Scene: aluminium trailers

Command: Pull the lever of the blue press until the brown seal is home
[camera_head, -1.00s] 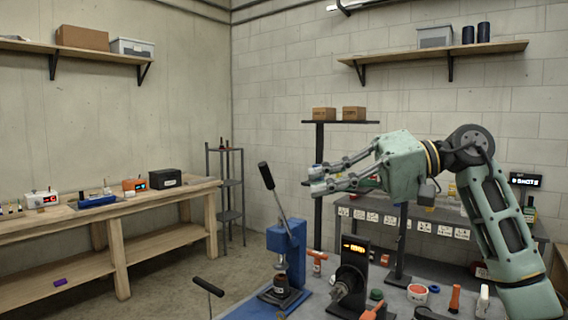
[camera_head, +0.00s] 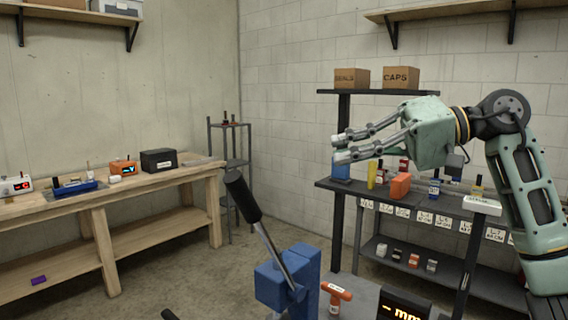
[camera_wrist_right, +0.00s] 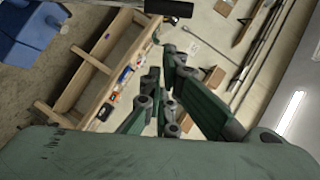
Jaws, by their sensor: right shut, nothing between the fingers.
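The blue press (camera_head: 288,278) stands low in the middle of the head view; its lower part is cut off by the bottom edge. Its lever (camera_head: 268,238) leans up and to the left, ending in a black grip (camera_head: 242,197). The brown seal is not visible now. My right gripper (camera_head: 338,147) is shut and empty, pointing left, above and to the right of the grip and apart from it. In the right wrist view, the blue press (camera_wrist_right: 30,28) is at the upper left and the black grip (camera_wrist_right: 168,8) at the top edge, clear of my fingers. My left gripper is not in view.
Behind my right arm is a dark shelf (camera_head: 340,190) with bottles and boxes. A wooden workbench (camera_head: 100,200) runs along the left wall. Space around the grip looks free.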

